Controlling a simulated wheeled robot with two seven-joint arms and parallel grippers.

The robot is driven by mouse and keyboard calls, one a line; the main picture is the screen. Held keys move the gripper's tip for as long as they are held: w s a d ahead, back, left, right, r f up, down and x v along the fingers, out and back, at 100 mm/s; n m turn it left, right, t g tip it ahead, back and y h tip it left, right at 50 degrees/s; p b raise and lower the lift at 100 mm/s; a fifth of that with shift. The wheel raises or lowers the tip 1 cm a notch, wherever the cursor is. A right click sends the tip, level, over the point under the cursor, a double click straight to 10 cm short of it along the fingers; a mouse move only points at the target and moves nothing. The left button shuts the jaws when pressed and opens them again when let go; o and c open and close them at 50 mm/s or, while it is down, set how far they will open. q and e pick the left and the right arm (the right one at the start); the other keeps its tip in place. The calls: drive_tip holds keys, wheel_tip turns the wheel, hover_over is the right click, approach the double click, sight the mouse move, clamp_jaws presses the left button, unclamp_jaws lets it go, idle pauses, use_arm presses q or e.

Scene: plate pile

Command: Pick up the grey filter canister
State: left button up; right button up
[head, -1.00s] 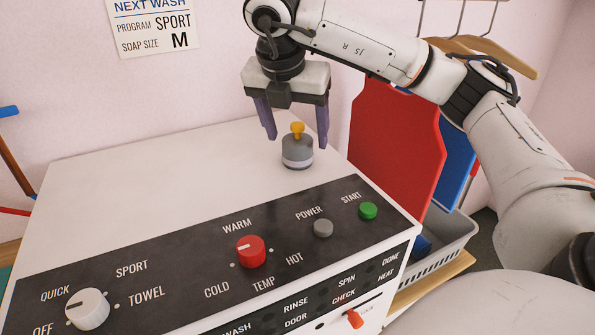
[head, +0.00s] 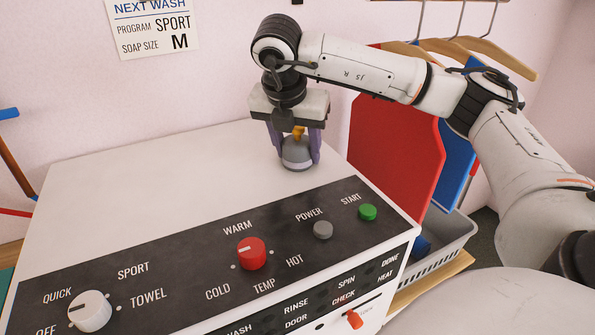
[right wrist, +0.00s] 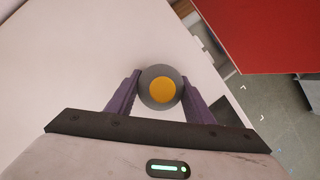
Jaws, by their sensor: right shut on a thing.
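The grey filter canister (head: 297,155) has a pale band and a yellow knob on top. It stands upright on the white top of the washing machine (head: 170,165), behind the control panel. My right gripper (head: 297,152) points down over it, with its purple fingers shut on the canister's two sides. In the right wrist view, the round grey canister (right wrist: 147,96) with its yellow knob sits between the fingertips. It appears to rest on the machine top. My left gripper is not in view.
The control panel (head: 185,262) in front carries a white dial, a red dial, a grey button and a green button. A red board (head: 395,150) and a grey basket (head: 450,245) stand to the right. The machine top left of the canister is clear.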

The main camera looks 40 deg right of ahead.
drive_tip(key=shift+r, duration=0.1)
wheel_tip(320, 180, up, 18)
idle(1.0)
idle(0.4)
